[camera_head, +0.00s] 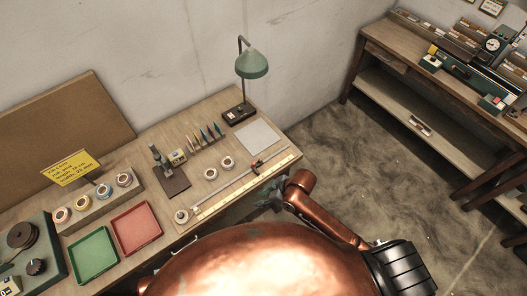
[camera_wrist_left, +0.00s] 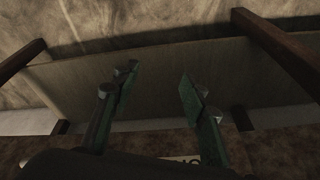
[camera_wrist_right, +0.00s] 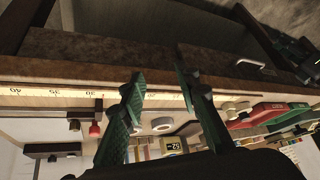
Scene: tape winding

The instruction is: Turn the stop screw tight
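The stop is a small dark block (camera_head: 257,168) on a metal rail (camera_head: 228,187) beside the yellow ruler (camera_head: 240,187). Its screw appears as a small red knob (camera_wrist_right: 94,130) in the right wrist view, left of my fingers. My right gripper (camera_wrist_right: 158,76) is open and empty at the table's front edge; its fingers overlap the ruler in that view. In the head view the right gripper (camera_head: 268,198) is partly hidden by my arm, below and right of the stop. My left gripper (camera_wrist_left: 157,76) is open and empty, facing a shelf board, outside the head view.
A green lamp (camera_head: 252,65), a pale sheet (camera_head: 258,136), two tape rolls (camera_head: 219,168), a green tray (camera_head: 93,255) and a red tray (camera_head: 136,229) stand on the table. A second bench (camera_head: 420,55) is at the right. Floor between the benches is clear.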

